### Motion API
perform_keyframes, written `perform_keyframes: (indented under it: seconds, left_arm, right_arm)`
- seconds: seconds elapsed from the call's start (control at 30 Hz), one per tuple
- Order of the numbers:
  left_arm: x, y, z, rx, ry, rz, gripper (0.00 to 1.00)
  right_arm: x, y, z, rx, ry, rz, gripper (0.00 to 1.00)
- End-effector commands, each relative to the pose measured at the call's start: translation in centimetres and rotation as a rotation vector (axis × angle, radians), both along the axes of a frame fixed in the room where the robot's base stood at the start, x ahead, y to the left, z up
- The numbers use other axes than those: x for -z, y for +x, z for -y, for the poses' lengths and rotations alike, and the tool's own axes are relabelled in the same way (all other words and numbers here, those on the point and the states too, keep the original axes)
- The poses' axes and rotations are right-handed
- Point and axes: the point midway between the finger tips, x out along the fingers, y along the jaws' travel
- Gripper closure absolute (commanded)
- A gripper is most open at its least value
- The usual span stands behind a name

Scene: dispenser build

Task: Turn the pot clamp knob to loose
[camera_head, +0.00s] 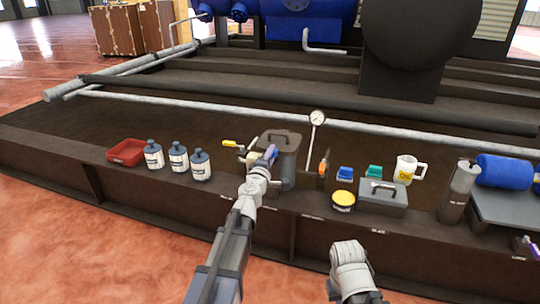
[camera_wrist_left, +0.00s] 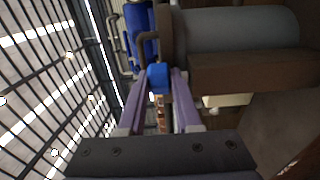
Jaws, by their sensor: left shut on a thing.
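A dark grey lidded pot (camera_head: 284,150) stands upright on the dark ledge, with a handle on its lid. My left gripper (camera_head: 271,153) is at the pot's front left side. In the left wrist view its two purple fingers (camera_wrist_left: 160,96) are closed on a small blue knob (camera_wrist_left: 158,76), which shows between the fingertips. I cannot read from the pictures which way the knob is turned. The clamp is mostly hidden behind my gripper and arm. Part of my right arm shows at the bottom of the head view, but its fingers are not seen.
Left of the pot are a yellow-handled part (camera_head: 230,143), several labelled bottles (camera_head: 179,158) and a red tray (camera_head: 127,152).

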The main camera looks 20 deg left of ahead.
Motion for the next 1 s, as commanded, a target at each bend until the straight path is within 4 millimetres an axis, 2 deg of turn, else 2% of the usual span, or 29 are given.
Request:
perform_keyframes:
  seconds: [0.5,1.0]
  left_arm:
    - [0.02,0.33,0.97,-0.425,0.001,0.000,1.00]
    - [0.03,0.30,0.95,-0.600,0.000,0.000,1.00]
  right_arm:
    - [0.02,0.00,0.00,0.000,0.000,0.000,1.00]
    - [0.02,0.00,0.00,0.000,0.000,0.000,1.00]
